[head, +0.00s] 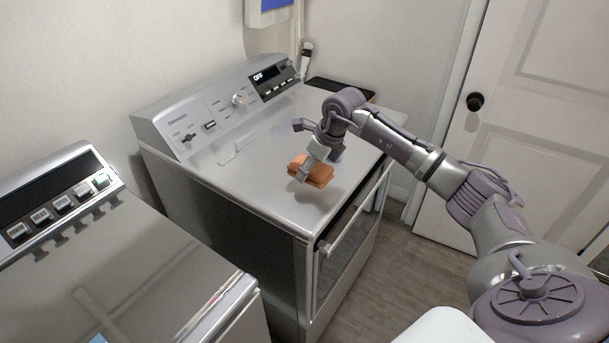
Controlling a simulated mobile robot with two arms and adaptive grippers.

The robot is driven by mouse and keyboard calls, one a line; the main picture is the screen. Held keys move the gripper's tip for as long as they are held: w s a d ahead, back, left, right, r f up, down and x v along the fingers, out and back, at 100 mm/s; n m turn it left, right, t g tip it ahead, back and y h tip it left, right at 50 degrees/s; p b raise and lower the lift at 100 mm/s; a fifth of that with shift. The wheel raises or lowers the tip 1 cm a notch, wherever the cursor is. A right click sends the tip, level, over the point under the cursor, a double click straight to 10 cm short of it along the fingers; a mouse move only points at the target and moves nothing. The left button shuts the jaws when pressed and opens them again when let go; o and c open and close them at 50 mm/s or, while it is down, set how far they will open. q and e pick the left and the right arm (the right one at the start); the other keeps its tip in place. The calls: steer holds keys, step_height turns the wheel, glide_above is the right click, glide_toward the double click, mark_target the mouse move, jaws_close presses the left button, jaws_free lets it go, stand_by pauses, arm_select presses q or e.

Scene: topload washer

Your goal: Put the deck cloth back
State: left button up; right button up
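The deck cloth (320,174), a folded orange cloth, is at the front part of the silver machine's flat top (262,190). My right gripper (306,170) comes in from the right and points down at the cloth. One finger lies across its near left side, and the gripper appears shut on the cloth. The other finger's contact is hidden. I cannot tell whether the cloth rests on the top or hangs just above it. My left gripper is not in view.
A dark flat tray or mat (340,89) lies at the top's back right corner. The control panel (225,102) with a display reading OFF stands along the back. A second machine (110,270) is at lower left. A white door (535,130) is at right.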

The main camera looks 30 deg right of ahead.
mark_target(305, 188)
steer(key=shift+w+a+f, duration=0.4)
steer(key=shift+w+a, duration=0.05)
steer(key=shift+w, duration=0.15)
step_height(305, 188, down, 3)
steer(key=shift+f+p, duration=0.1)
steer(key=shift+p, duration=0.7)
steer(key=shift+f, duration=0.45)
steer(key=shift+f, duration=0.15)
steer(key=o, duration=1.1)
